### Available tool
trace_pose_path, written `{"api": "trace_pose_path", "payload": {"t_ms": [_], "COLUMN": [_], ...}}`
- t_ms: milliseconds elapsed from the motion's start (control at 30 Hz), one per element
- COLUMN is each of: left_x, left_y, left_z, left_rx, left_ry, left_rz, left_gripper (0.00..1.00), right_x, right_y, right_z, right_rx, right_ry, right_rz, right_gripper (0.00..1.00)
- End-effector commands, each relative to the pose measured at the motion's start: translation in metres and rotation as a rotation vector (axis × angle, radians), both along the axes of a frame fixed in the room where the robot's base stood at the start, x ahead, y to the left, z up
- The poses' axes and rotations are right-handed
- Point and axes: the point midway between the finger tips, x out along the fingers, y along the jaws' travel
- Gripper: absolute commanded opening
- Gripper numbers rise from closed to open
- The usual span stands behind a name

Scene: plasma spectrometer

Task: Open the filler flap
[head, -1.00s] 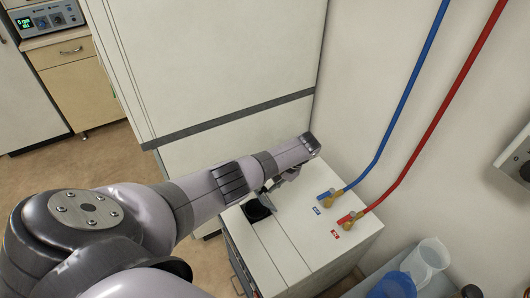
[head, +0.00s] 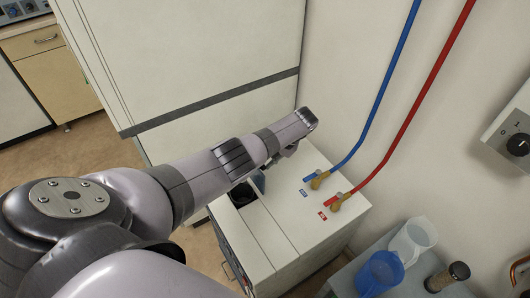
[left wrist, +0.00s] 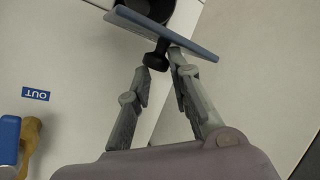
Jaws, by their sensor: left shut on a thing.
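The filler flap is a blue-grey plate (left wrist: 165,35) with a black knob (left wrist: 157,57) in the left wrist view. It is raised off the white unit's top (head: 285,225), beside the round black filler opening (left wrist: 150,10). In the head view the flap (head: 259,182) stands up at the edge of the dark opening (head: 242,195). My left gripper (left wrist: 160,68) is shut on the flap's knob, one finger on each side. In the head view my own left arm mostly hides this gripper. My right gripper is not in view.
Blue (head: 380,110) and red (head: 425,115) hoses run down the wall to brass fittings on the unit's top, right of my gripper. A tall white cabinet (head: 200,60) stands behind. A blue beaker (head: 380,272) and a clear beaker (head: 413,238) stand at lower right.

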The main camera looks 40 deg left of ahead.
Motion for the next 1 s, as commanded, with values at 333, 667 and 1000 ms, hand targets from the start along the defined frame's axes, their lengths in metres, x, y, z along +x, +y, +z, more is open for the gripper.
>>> {"api": "trace_pose_path", "payload": {"t_ms": [333,667,1000], "left_x": [-0.0085,-0.0089,-0.0092], "left_y": [-0.0104,-0.0101,-0.0089], "left_z": [-0.0176,-0.0175,-0.0162], "left_rx": [-0.03,-0.028,-0.027], "left_ry": [0.02,0.022,0.021], "left_rz": [0.001,0.003,0.004], "left_gripper": [0.0,0.28,0.42], "right_x": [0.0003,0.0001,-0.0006], "right_y": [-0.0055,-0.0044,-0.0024], "right_z": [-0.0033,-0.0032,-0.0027], "right_rx": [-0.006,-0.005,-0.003], "right_ry": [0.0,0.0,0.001], "right_rz": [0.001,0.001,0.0], "right_gripper": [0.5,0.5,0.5]}}
